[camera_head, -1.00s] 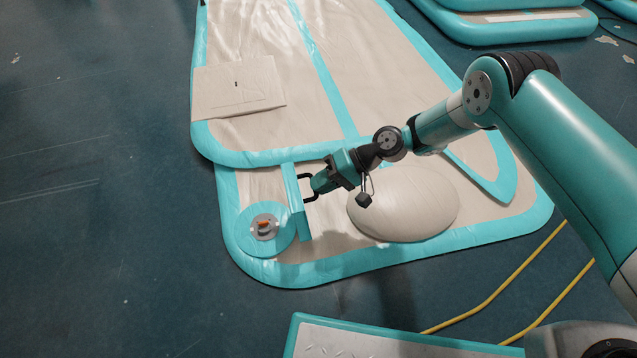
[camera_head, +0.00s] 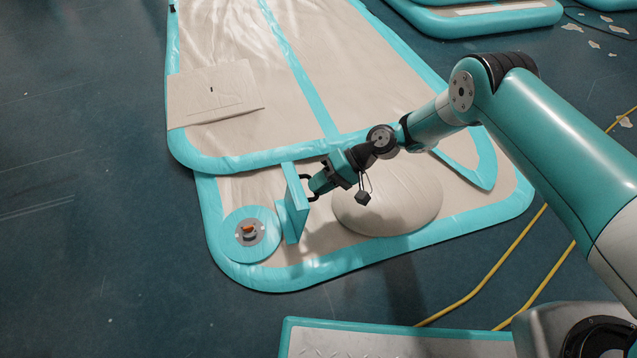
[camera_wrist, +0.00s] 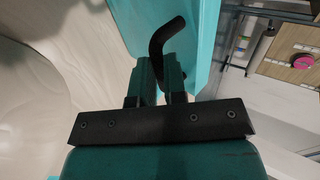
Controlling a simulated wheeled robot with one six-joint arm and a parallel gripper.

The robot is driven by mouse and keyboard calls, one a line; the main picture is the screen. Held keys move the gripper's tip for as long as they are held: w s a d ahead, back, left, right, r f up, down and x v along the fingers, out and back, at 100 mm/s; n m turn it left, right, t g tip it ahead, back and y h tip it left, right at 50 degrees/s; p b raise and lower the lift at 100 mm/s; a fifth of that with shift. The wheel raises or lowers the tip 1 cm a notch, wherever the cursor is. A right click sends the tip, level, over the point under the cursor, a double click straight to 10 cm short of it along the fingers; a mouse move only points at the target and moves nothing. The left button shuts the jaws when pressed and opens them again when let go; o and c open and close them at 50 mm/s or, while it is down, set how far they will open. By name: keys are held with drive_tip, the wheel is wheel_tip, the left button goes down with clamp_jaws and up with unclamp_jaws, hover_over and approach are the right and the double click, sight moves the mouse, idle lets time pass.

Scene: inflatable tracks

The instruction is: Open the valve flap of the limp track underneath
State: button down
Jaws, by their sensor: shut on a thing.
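The limp track (camera_head: 300,272) lies flat on the floor, beige with a teal border, its near end sticking out from under another track. Near its left corner is a round teal patch with a grey valve and an orange centre (camera_head: 249,232). Beside it on the right, the teal valve flap (camera_head: 293,205) stands tilted up on edge. My gripper (camera_head: 311,191) is shut on the flap's black handle (camera_wrist: 160,42), on the flap's right face. In the wrist view the teal flap (camera_wrist: 130,28) fills the area behind the handle. The flap's far side is hidden.
The upper track (camera_head: 215,165) lies over the limp one, with a beige panel (camera_head: 212,93) on it. A beige dome-shaped bulge (camera_head: 390,205) lies under my arm. Yellow cables (camera_head: 470,292) cross the floor at right. The dark floor at left is clear.

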drive_tip(key=c, duration=1.2)
unclamp_jaws()
drive_tip(key=shift+s+f, duration=0.4)
drive_tip(key=shift+s, duration=0.05)
drive_tip(key=shift+o, duration=0.2)
drive_tip(key=shift+r, duration=0.1)
drive_tip(key=shift+w+r, duration=0.1)
drive_tip(key=shift+w, duration=0.05)
drive_tip(key=p+v, duration=0.7)
drive_tip(key=v, duration=1)
drive_tip(key=shift+w+d, duration=0.2)
drive_tip(key=shift+d, duration=0.05)
drive_tip(key=shift+r, duration=0.15)
